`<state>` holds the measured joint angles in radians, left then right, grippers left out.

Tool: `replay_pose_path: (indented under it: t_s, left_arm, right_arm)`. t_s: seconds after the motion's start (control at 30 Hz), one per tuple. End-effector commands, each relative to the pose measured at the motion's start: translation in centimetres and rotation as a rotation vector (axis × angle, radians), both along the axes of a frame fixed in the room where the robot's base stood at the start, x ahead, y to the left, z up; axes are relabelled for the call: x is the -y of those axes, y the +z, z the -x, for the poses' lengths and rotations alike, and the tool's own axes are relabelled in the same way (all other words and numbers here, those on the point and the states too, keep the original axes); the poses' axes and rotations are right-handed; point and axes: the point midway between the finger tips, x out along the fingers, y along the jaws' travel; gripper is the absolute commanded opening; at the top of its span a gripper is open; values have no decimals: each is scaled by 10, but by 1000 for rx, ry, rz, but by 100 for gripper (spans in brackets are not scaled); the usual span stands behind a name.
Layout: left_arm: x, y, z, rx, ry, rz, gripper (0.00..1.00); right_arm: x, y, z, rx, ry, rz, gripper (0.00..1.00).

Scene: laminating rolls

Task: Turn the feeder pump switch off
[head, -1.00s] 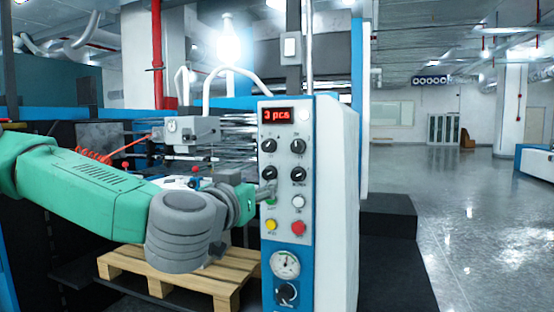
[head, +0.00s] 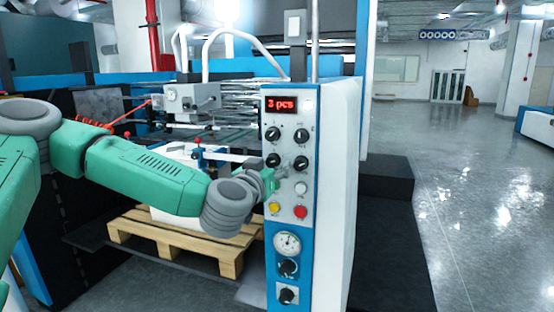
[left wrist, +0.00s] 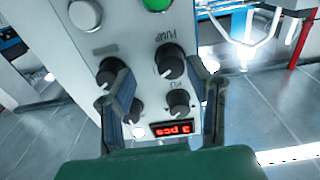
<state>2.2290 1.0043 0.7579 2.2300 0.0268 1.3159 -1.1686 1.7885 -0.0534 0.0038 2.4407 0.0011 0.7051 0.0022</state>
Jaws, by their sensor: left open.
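The control panel (head: 290,150) has a red display reading 3 pcs and two rows of black rotary knobs. In the left wrist view it appears upside down, and a knob (left wrist: 170,60) with a label seeming to read PUMP beside it lies between my gripper's fingers. That knob appears as the lower-left knob (head: 273,160) in the head view. My left gripper (left wrist: 163,80) is open in front of the knobs, one finger on each side; contact cannot be told. In the head view the left gripper (head: 268,181) is at the panel's left side, just below that knob. My right gripper is not in view.
Below the knobs are a white button (head: 300,188), a yellow button (head: 274,208), a red button (head: 300,212) and a gauge (head: 287,242). A wooden pallet (head: 180,240) stands left of the panel. Open floor (head: 470,220) lies to the right.

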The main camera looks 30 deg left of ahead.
Motion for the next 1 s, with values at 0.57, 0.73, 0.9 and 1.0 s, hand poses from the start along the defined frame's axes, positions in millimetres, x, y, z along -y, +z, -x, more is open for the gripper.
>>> replay_pose_path:
  t_s: [0.57, 0.73, 0.9, 1.0]
  left_arm:
    - [8, 3, -15, -1, 2, -9, 14]
    - [5, 2, -15, 1, -6, -4, 0]
    - [4, 2, -14, -1, -5, -4, 0]
    - [4, 2, -15, -1, -1, -6, 0]
  right_arm:
    - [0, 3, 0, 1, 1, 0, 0]
    - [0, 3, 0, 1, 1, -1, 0]
    - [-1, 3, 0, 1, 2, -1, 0]
    - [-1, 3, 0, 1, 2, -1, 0]
